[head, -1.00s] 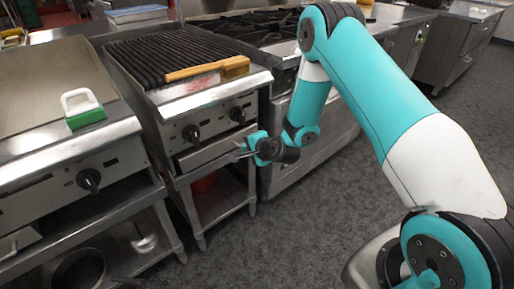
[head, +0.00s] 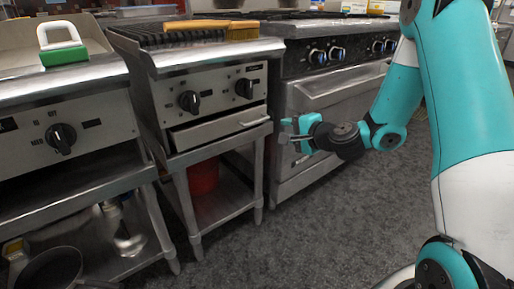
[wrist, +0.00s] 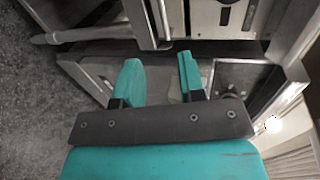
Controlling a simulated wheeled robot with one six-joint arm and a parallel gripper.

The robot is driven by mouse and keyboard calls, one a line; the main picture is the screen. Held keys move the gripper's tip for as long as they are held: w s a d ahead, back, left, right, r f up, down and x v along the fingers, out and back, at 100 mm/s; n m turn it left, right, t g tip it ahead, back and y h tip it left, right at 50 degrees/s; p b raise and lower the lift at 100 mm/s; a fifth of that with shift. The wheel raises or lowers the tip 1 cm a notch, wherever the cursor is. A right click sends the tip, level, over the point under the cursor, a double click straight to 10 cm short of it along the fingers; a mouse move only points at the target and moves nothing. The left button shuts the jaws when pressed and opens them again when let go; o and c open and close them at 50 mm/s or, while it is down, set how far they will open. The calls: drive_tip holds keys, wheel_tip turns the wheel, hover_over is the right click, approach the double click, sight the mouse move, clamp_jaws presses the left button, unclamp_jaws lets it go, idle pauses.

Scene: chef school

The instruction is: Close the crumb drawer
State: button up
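The crumb drawer (head: 222,128) is a shallow metal drawer under the two knobs of the charbroiler. Its front has a bar handle (head: 256,121) at the right end. The drawer front appears to stand a little proud of the panel; how far is hard to tell. My gripper (head: 284,131) is just right of the handle at about its height, apart from it in the picture. In the wrist view my gripper (wrist: 158,63) has two teal fingers spread with nothing between them. Metal edges lie beyond the fingertips there; I cannot tell which belong to the drawer.
The charbroiler carries a wooden-backed brush (head: 212,26). A griddle with a green-based scraper (head: 62,45) stands to the left and a range (head: 330,85) to the right. A red bucket (head: 203,178) sits on the shelf below. The floor (head: 330,220) in front is clear.

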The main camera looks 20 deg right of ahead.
sight(257, 121)
drive_tip(key=shift+t, duration=0.4)
drive_tip(key=b+x, duration=0.1)
drive_tip(key=x, duration=0.4)
drive_tip(key=b+x, duration=0.1)
drive_tip(key=x, duration=0.5)
drive_tip(key=f+b+x, duration=0.1)
drive_tip(key=x, duration=0.4)
drive_tip(key=shift+w+d, duration=0.15)
drive_tip(key=shift+d, duration=0.2)
clamp_jaws()
